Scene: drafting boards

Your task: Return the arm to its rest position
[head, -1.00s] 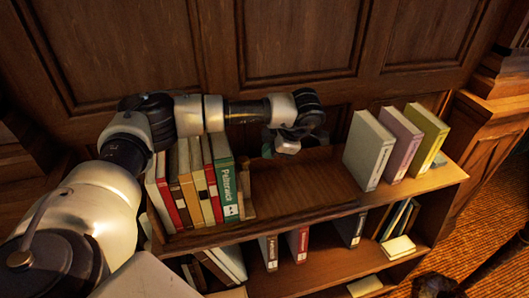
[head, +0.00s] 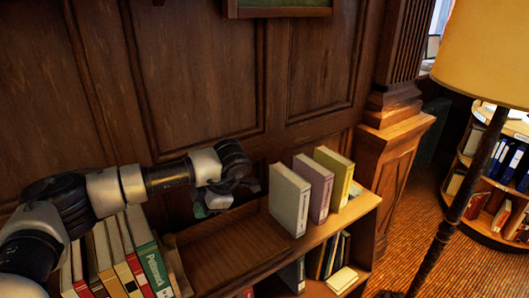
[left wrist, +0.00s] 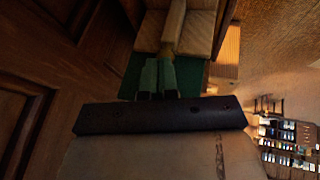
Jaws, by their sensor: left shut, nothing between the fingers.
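My left arm reaches in from the left over the low bookshelf (head: 215,250). My left gripper (head: 207,211) is above the back of the bare stretch of the shelf top, left of the grey book (head: 289,200) and apart from it. Its fingers are partly hidden by the wrist in the head view. In the left wrist view its fingers (left wrist: 157,82) are together with nothing held. My right gripper is not in view.
Grey, purple (head: 314,188) and yellow (head: 335,178) books stand at the shelf's right end. A row of books with a green one (head: 152,265) stands at the left. A wood-panelled wall is behind. A floor lamp (head: 490,50) stands at the right.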

